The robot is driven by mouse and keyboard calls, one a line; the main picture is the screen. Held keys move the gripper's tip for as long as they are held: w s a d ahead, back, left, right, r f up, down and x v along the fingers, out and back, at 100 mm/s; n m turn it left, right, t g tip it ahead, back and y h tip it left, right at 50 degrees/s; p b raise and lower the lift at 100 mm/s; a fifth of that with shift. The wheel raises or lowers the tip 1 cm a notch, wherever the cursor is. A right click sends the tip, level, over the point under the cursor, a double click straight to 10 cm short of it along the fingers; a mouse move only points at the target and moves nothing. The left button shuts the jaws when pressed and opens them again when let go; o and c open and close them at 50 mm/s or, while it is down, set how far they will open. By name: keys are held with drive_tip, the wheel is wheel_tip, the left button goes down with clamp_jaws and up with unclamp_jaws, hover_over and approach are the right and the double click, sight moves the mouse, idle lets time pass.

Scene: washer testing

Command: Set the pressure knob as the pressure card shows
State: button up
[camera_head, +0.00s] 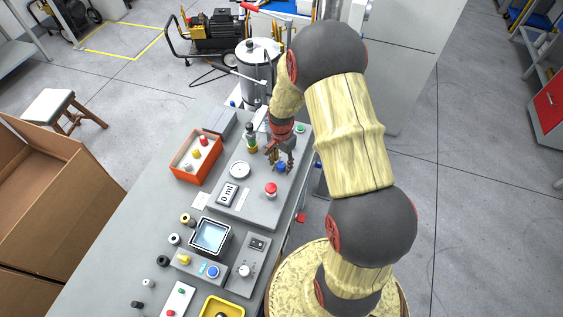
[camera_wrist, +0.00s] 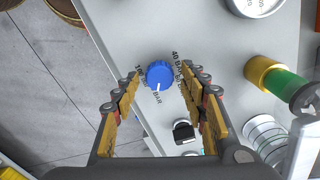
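The blue pressure knob (camera_wrist: 158,75) sits on the grey panel, with printed "BAR" labels around it, one reading "40 BAR". Its white pointer line points down in the wrist view, near a "BAR" label. It also shows in the head view (camera_head: 281,167). My gripper (camera_wrist: 159,80) is open, its fingers on either side of the knob with gaps visible. In the head view my gripper (camera_head: 280,152) is over the panel's far right part.
A round white gauge (camera_head: 240,170), a red button (camera_head: 271,189) and a black-and-white display (camera_head: 228,194) are on the panel (camera_head: 247,212). A green-and-yellow cylinder (camera_wrist: 277,81) stands near my right finger. An orange bin (camera_head: 194,170) is to the left.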

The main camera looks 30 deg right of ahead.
sight(281, 164)
drive_tip(key=c, duration=1)
drive_tip(key=shift+n, duration=0.3)
drive_tip(key=n, duration=0.5)
drive_tip(key=shift+p, duration=0.4)
drive_tip(key=n, duration=0.6)
drive_tip(key=shift+w, duration=0.1)
drive_tip(key=shift+p, duration=0.3)
drive_tip(key=o, duration=1.2)
drive_tip(key=shift+c, duration=0.2)
drive_tip(key=shift+r, duration=0.1)
wheel_tip(281, 164, up, 12)
